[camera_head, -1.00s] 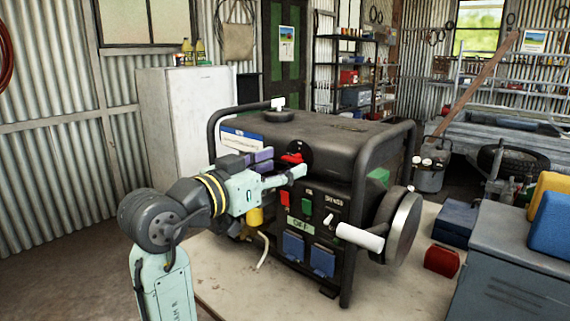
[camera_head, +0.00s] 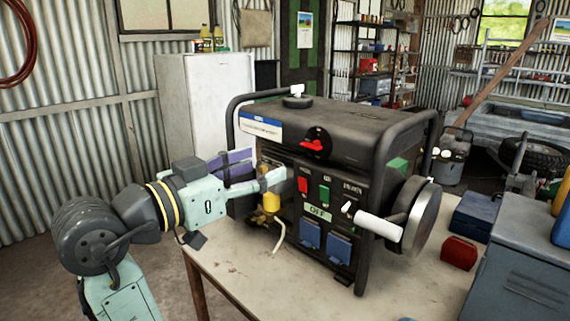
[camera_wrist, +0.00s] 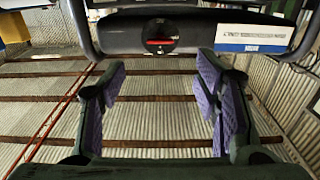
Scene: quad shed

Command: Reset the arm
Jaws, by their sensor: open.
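My gripper (camera_head: 262,172) is at the left front of a black portable generator (camera_head: 350,137). Its fingers are spread and nothing is between them. In the wrist view, the purple finger pads of my gripper (camera_wrist: 160,98) stand wide apart. The generator's red knob (camera_head: 314,145) shows beyond the fingers; it appears in the wrist view as a dark dial with a red bar (camera_wrist: 161,42). The fingers look apart from the generator's panel, but the exact gap cannot be told. My arm reaches in from the lower left.
The generator stands on a table (camera_head: 232,277). A white cabinet (camera_head: 197,97) is behind my arm. A red box (camera_head: 459,251), a blue case (camera_head: 474,214) and a grey metal box (camera_head: 515,270) are at the right. Open floor lies left of the table.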

